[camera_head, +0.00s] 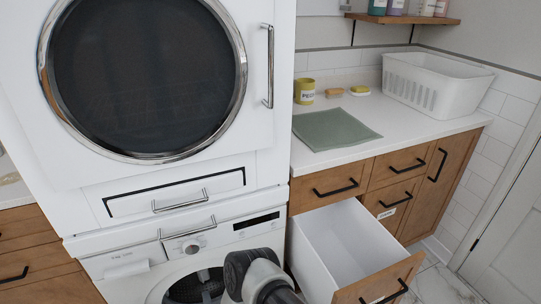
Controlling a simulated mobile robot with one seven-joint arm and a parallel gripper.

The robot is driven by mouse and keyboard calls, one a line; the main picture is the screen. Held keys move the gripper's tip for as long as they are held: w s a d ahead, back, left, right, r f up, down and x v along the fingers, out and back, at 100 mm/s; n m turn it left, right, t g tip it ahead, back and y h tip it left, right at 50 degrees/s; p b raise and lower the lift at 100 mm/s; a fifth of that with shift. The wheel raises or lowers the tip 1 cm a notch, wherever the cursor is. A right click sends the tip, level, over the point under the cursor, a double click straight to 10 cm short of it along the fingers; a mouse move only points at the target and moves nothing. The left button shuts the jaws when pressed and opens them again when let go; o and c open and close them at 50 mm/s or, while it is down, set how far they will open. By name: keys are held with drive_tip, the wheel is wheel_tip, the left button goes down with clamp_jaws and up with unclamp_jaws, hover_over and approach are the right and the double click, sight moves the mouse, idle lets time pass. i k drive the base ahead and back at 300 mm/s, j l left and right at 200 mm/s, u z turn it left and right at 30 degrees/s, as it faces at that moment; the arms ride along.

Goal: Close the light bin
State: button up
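A pull-out bin with a white inside (345,245) stands open below the counter, right of the washing machine. Its wooden front (380,280) has a black bar handle and is pulled well out toward me. The inside looks empty where I can see it. I cannot read any label on it, so whether it is the light bin is not certain. A grey and black part of my arm shows at the bottom middle, left of the open bin. My gripper's fingers are not visible.
A stacked dryer (145,75) and washer (205,245) stand to the left. The counter (430,125) holds a green cloth (336,129), a yellow cup (305,91) and a white basket (437,84). A shut drawer with a small label (387,213) is behind the open bin. Floor shows at right.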

sight(337, 252)
drive_tip(key=k+l, duration=0.3)
drive_tip(key=k, duration=0.15)
drive_tip(key=k+l, duration=0.25)
drive_tip(key=k, duration=0.2)
